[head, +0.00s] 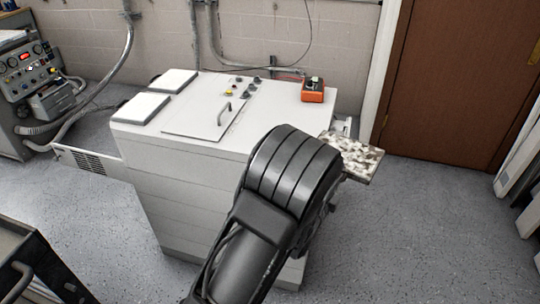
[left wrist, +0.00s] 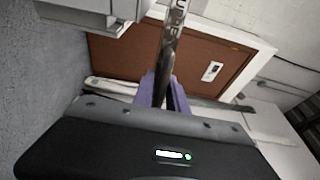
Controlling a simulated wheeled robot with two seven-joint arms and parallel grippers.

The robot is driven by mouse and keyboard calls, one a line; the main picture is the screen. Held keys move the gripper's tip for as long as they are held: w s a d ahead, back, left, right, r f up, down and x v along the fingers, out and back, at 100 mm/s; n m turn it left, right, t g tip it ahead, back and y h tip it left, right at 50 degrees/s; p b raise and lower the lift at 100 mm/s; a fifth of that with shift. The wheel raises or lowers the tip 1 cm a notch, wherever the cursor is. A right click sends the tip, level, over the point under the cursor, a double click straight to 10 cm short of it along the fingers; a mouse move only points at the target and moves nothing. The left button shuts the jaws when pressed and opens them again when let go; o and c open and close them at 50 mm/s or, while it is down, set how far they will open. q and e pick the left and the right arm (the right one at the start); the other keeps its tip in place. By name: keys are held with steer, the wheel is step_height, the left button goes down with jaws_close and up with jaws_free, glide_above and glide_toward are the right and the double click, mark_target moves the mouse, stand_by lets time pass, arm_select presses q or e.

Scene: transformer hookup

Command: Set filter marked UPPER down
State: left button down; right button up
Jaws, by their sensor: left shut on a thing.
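The filter marked UPPER (left wrist: 172,30) shows edge-on in the left wrist view, with part of its lettering visible. My left gripper (left wrist: 165,92) is shut on its near edge, with purple fingers on both sides. In the head view a flat panel with a speckled, dirty-looking face (head: 357,158) sticks out past my dark arm, right of the white cabinet; it appears to be this filter. My left gripper is hidden behind the arm there. Whether the filter touches the cabinet cannot be told. My right gripper is not in view.
The white cabinet (head: 180,190) has two white pads (head: 146,107), a hatch with a handle (head: 207,115), knobs and an orange device (head: 313,91) on top. A dark cart (head: 30,265) stands front left.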

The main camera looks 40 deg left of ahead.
arm_select(q)
steer(key=s+a+r+n+y, duration=0.1)
steer(key=s+a+r+y, duration=0.1)
steer(key=a, duration=0.7)
steer(key=s+a+r+n+g+y+b, duration=0.1)
steer(key=a+r, duration=0.3)
steer(key=a, duration=0.6)
steer(key=shift+s+a+r+n+y, duration=0.25)
steer(key=shift+s+n+y, duration=0.25)
steer(key=shift+s+y, duration=0.25)
steer(key=s+a+f+n+y+b, duration=0.2)
steer(key=s+a+f+y+b, duration=0.1)
steer(key=a+b, duration=0.35)
steer(key=w+d+r+m+h+b, duration=0.2)
steer(key=d+r+h+b, duration=0.1)
steer(key=d, duration=0.4)
steer(key=shift+w+b, duration=0.3)
steer(key=shift+b, duration=0.45)
